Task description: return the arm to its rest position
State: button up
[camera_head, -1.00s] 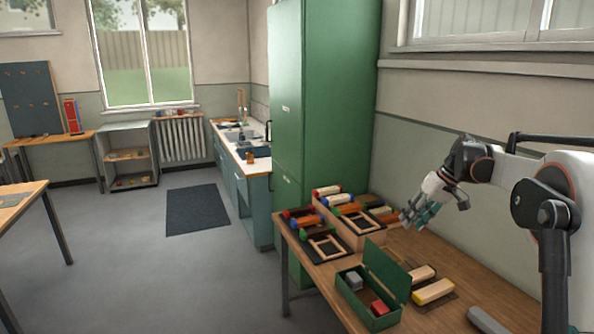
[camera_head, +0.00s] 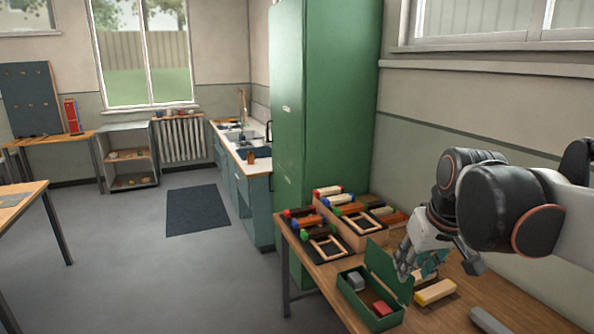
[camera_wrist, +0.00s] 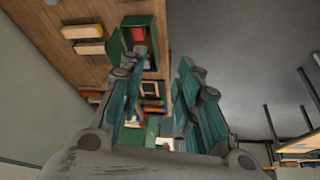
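My gripper (camera_head: 420,262) hangs over the wooden bench, just behind and right of the open green box. In the wrist view my gripper (camera_wrist: 160,85) shows its two teal-padded fingers spread apart with nothing between them. My dark arm joint hides part of the bench and wall at the right in the head view.
The green box (camera_head: 348,309) holds a grey block (camera_head: 355,281) and a red block (camera_head: 380,308). A cream block (camera_head: 435,292) lies beside it. Racks of coloured-end brushes (camera_head: 328,191) stand at the bench's back left by the tall green cabinet (camera_head: 315,90).

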jog(key=s+a+f+t, duration=0.1)
jog(key=s+f, duration=0.3)
jog(key=s, duration=0.3)
jog(key=s+a+f+m+t, duration=0.1)
jog(key=s+f, duration=0.3)
jog(key=s, duration=0.4)
jog(key=shift+a+t+b, duration=0.3)
jog(key=shift+b, duration=0.05)
